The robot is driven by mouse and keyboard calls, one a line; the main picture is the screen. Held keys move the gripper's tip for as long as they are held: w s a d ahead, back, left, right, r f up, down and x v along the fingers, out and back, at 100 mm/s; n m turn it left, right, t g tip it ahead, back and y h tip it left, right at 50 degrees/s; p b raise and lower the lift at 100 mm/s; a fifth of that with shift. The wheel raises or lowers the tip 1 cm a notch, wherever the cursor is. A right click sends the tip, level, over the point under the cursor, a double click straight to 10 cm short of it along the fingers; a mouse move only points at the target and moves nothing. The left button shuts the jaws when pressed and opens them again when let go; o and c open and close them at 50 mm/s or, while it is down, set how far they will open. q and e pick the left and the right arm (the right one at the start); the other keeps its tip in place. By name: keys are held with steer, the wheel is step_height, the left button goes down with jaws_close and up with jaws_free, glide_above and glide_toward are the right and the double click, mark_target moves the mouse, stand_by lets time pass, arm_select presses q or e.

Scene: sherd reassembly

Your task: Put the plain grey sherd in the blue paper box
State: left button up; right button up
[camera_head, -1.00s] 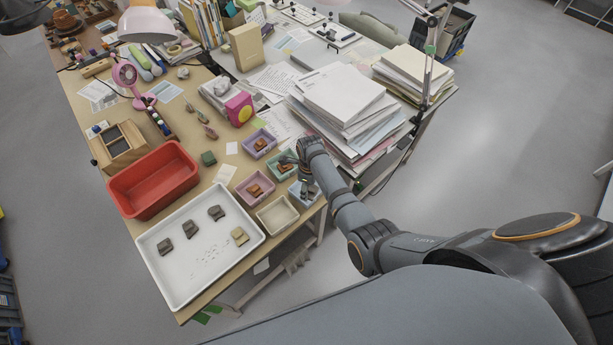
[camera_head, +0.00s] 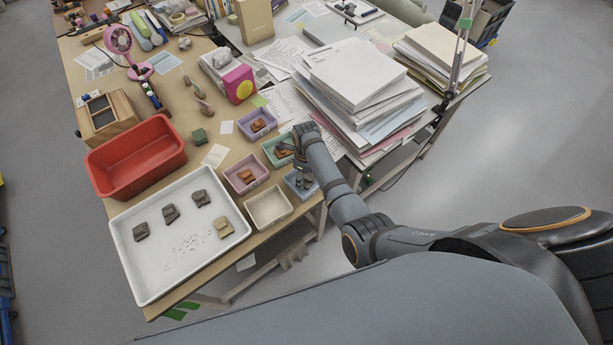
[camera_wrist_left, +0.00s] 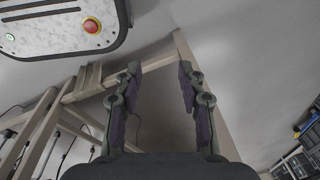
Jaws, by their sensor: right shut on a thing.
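My right gripper (camera_head: 303,178) points down at the blue paper box (camera_head: 290,187) at the table's near edge. It is shut on a small greyish piece, which I take for the plain grey sherd; the fingers mostly hide it. I cannot tell whether the piece touches the box floor. Three dark grey-brown sherds (camera_head: 170,213) and a tan sherd (camera_head: 223,228) lie apart in the white tray (camera_head: 127,262). My left gripper (camera_wrist_left: 158,75) is open and empty in the left wrist view, away from the tabletop.
Teal (camera_head: 268,158), purple (camera_head: 245,132), pink (camera_head: 232,184) and cream (camera_head: 268,208) boxes crowd around the blue one; the first three hold orange-brown sherds. A red bin (camera_head: 135,155) stands behind the tray. Tall paper stacks (camera_head: 355,85) rise behind my right arm.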

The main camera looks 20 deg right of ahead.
mark_target(305, 177)
steer(key=shift+s+a+r, duration=0.1)
steer(key=shift+a, duration=0.05)
steer(key=o, duration=0.7)
steer(key=shift+a, duration=0.2)
steer(key=shift+o, duration=0.8)
steer(key=shift+d+f, duration=0.15)
steer(key=shift+f, duration=0.05)
steer(key=shift+r, duration=0.4)
arm_select(q)
step_height(305, 177, up, 13)
steer(key=s+p, duration=0.2)
steer(key=p, duration=1.1)
steer(key=shift+a+f, duration=0.15)
steer(key=shift+a, duration=0.3)
arm_select(e)
step_height(305, 177, up, 12)
steer(key=shift+f, duration=0.2)
arm_select(q)
steer(key=shift+s, duration=0.1)
